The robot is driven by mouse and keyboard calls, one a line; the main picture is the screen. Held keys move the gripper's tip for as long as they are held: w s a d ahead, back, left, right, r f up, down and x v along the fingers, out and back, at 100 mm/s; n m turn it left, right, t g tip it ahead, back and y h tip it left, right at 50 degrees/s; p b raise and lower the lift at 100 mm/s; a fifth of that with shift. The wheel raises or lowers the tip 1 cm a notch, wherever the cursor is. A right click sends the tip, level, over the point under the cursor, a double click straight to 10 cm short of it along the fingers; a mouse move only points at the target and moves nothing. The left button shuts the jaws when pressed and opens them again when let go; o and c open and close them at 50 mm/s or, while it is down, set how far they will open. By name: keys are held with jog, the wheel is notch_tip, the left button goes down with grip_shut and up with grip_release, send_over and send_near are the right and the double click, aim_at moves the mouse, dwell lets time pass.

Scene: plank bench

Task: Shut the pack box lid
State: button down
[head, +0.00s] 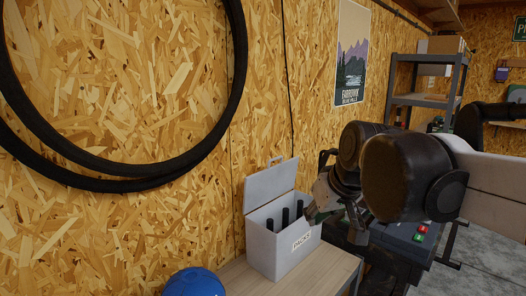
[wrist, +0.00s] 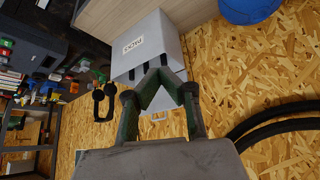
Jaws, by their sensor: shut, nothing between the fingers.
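The pack box (head: 283,252) is a pale grey box labelled PACKS on the bench, near the wall. Its lid (head: 270,185) stands open, raised at the wall side. Several dark upright items (head: 285,217) show inside. My gripper (head: 314,214) is shut and empty, at the right end of the box near its rim; I cannot tell whether it touches. In the wrist view, my fingertips (wrist: 160,72) meet in front of the box (wrist: 150,38), hiding part of its opening. Part of the lid (wrist: 162,103) shows between the fingers.
A blue ball (head: 194,283) sits on the plank bench (head: 236,275), left of the box. A large black hoop (head: 240,60) hangs on the wall. A shelf unit (head: 425,99) stands at the back right.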

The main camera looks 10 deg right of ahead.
jog(key=w+a+r+n+p, duration=0.1)
jog(key=w+r, duration=0.2)
jog(key=w, duration=0.3)
jog(key=w+r+n+y+p, duration=0.1)
jog(key=w+r, duration=0.2)
jog(key=w, duration=0.3)
jog(key=w+a+r+p, duration=0.1)
jog(key=w+r, duration=0.2)
jog(key=w, duration=0.3)
jog(key=n+y+p, duration=0.2)
jog(key=n+p, duration=0.1)
jog(key=n, duration=0.1)
send_over(270, 167)
jog(key=s+d, duration=0.1)
jog(key=shift+g, duration=0.4)
jog(key=p+x, duration=0.2)
jog(key=x, duration=0.6)
jog(key=shift+w+a, duration=0.1)
jog(key=shift+a, duration=0.1)
jog(key=s+d, duration=0.1)
jog(key=s+d+f+p, duration=0.1)
jog(key=shift+s+d+f, duration=0.15)
jog(key=shift+s+f, duration=0.05)
jog(key=shift+s, duration=0.1)
jog(key=shift+s+d, duration=0.1)
jog(key=shift+s, duration=0.1)
jog(key=shift+y, duration=0.3)
